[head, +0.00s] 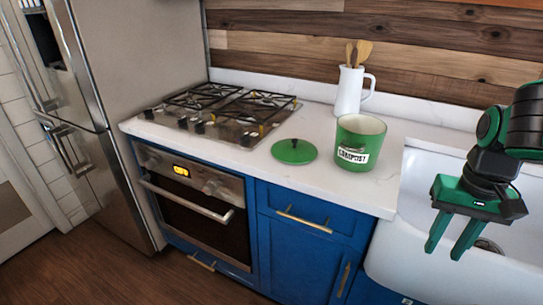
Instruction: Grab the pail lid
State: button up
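The green pail lid (288,152) lies flat on the white counter, with a small dark knob on top. The green pail (351,151) with a white label stands open just right of the lid, apart from it. My gripper (443,251) is at the right, over the white sink, with its two green fingers pointing down. The fingers are apart with nothing between them. It is well to the right of the lid and the pail.
A white pitcher (348,91) with wooden utensils stands behind the pail. A gas cooktop (222,112) is left of the lid. The white sink (391,262) is at the right. The counter's front strip (330,187) is clear.

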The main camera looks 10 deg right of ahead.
aim_at(294, 150)
jog(key=u, duration=0.05)
jog(key=k, duration=0.5)
jog(key=u, duration=1.2)
jog(key=i, duration=0.75)
jog(key=z, duration=2.3)
